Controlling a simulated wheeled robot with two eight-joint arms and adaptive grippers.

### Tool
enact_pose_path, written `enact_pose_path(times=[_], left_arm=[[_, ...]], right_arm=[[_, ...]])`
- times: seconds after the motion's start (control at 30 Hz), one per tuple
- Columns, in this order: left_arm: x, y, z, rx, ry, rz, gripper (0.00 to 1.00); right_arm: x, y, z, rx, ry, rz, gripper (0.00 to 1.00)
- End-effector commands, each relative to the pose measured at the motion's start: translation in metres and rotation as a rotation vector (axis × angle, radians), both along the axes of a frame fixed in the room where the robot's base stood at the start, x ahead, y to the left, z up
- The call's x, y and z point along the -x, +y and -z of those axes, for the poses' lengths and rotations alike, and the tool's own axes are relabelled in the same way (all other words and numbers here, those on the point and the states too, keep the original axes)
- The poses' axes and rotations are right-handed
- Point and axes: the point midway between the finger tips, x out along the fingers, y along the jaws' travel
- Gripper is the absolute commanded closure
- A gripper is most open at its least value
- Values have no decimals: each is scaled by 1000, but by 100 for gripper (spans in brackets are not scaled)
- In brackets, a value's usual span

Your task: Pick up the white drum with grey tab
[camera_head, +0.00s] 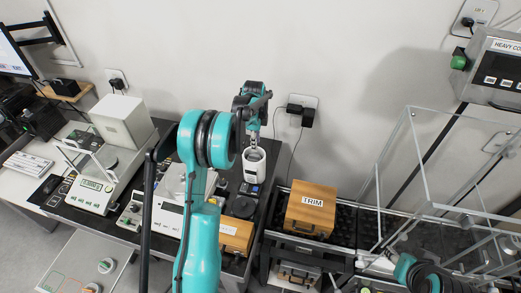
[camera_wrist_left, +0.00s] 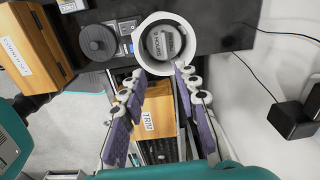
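The white drum (camera_head: 254,165) stands upright on the dark bench, near its back edge. In the left wrist view the drum (camera_wrist_left: 138,45) shows from above as a white ring with a grey, lettered inside; I cannot make out a separate grey tab. My left gripper (camera_head: 253,138) is just above the drum, pointing down. In the left wrist view my left gripper (camera_wrist_left: 159,73) has its two fingers apart with nothing held; the tips lie near the drum's rim. Only a teal and black part of my right arm shows at the lower right; its gripper is not visible.
A wooden TRIM box (camera_head: 311,208) stands to the right. A dark round weight (camera_wrist_left: 97,42) and another wooden box (camera_wrist_left: 35,48) are beside the drum. A balance (camera_head: 95,190) stands at left, a clear enclosure (camera_head: 430,150) at right. Wall sockets and cables (camera_head: 300,108) are behind.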

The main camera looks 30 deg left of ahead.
Motion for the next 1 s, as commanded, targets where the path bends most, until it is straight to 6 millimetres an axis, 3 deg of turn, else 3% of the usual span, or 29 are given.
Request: enact_pose_path(times=[0.13,0.53,0.8,1.0], left_arm=[[-5,12,13,8,26,57,69],[-5,15,53,8,30,68,69],[-4,18,91,8,29,68,69],[-4,18,94,8,29,67,69]], right_arm=[[0,0,-9,0,0,0,60],[0,0,-6,0,0,0,60],[0,0,-5,0,0,0,60],[0,0,-5,0,0,0,60]])
